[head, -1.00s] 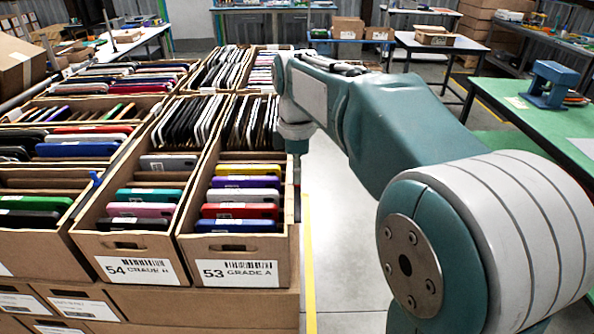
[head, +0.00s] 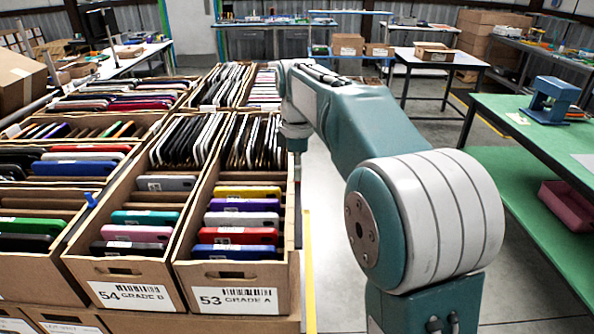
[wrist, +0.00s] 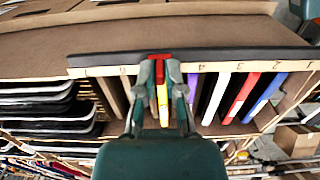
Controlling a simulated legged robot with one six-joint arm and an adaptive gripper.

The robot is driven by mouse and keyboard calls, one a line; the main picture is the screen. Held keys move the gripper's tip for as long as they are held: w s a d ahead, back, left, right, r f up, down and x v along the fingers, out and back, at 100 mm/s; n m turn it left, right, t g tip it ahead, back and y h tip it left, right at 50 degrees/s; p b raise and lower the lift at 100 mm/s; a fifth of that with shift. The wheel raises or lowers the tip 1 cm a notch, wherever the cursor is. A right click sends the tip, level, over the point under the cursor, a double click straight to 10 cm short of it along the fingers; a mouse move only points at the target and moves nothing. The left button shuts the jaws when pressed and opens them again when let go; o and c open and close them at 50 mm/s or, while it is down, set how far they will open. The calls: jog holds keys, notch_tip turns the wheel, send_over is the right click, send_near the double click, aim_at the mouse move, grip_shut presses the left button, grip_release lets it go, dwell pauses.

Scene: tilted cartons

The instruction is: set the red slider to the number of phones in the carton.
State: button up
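The open carton 53, grade A (head: 282,252), holds a front row of phones: yellow (head: 247,192), purple (head: 244,205), white (head: 241,219), red (head: 237,236) and blue (head: 234,252). In the wrist view the red slider (wrist: 160,58) sits on a dark rail (wrist: 240,54) along the carton's edge, above a number strip. My gripper (wrist: 160,72) has its fingertips close on both sides of the slider and looks shut on it. The slider stands between the marks that look like 6 and 4, in line with the yellow phone (wrist: 163,105). The mark under it is hidden.
Carton 54, grade B (head: 85,262), stands against the left side of carton 53, with more full cartons behind and left. Clear floor with a yellow line (head: 309,260) lies to the right. A green table (head: 540,135) stands further right.

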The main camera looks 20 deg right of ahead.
jog(key=shift+o, duration=1.2)
notch_tip(320, 180, up, 12)
jog(key=shift+f, duration=0.1)
jog(key=s+f+m+t, duration=0.35)
jog(key=s+m, duration=0.45)
jog(key=s, duration=0.6)
jog(key=s+f+m+t, duration=0.2)
jog(key=s+f+m, duration=0.5)
jog(key=s+f, duration=0.6)
jog(key=shift+a, duration=0.25)
